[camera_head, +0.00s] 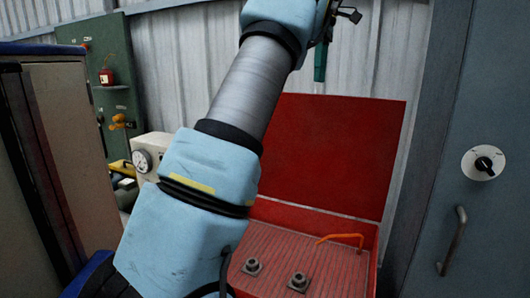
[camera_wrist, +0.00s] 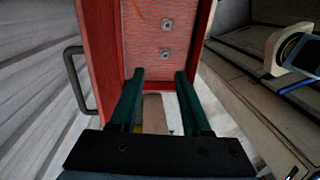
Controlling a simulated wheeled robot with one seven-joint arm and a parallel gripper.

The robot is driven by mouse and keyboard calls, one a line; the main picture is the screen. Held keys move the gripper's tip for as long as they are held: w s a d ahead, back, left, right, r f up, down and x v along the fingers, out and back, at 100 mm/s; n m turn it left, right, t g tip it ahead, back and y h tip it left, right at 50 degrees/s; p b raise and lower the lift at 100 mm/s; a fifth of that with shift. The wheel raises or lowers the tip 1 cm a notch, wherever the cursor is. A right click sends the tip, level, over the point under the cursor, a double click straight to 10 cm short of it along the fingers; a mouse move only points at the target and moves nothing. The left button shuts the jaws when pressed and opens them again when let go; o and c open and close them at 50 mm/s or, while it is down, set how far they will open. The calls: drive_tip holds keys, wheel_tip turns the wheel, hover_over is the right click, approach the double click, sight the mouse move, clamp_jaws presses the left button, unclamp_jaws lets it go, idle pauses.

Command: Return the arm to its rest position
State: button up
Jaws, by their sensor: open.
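My gripper (camera_wrist: 160,75) shows in the wrist view with its two dark green fingers apart and nothing held between them. In the head view my arm is raised across the middle, and only a green finger (camera_head: 320,62) shows near the top. The rest of the gripper is cut off or hidden there. In the wrist view the fingertips overlap the near edge of a red box (camera_wrist: 189,40); I cannot tell the gap between them.
The open red box (camera_head: 367,262) holds two metal fittings (camera_head: 252,266) (camera_head: 298,281) and an orange bent rod (camera_head: 340,238); its lid (camera_head: 335,150) stands up behind. A grey cabinet (camera_head: 470,220) is at right, a brown cabinet (camera_head: 70,150) at left. A white gauge box (camera_head: 152,152) stands behind my arm.

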drive_tip(key=s+a+f+m+t+h+b, duration=0.1)
drive_tip(key=a+f+m, duration=0.2)
drive_tip(key=a+f, duration=0.5)
drive_tip(key=s+a+f+m+b, duration=0.1)
drive_tip(key=a+f+m+b, duration=0.1)
drive_tip(key=a+f, duration=0.6)
drive_tip(key=s+a+f+m+t, duration=0.1)
drive_tip(key=s+f+m, duration=0.3)
drive_tip(key=s+f, duration=0.5)
drive_tip(key=s+a+f+m+b, duration=0.1)
drive_tip(key=s+a+f+m, duration=0.3)
drive_tip(key=s+f, duration=0.6)
drive_tip(key=shift+s+m+t+b, duration=0.2)
drive_tip(key=shift+m+t+b, duration=0.1)
drive_tip(key=shift+m+t, duration=0.15)
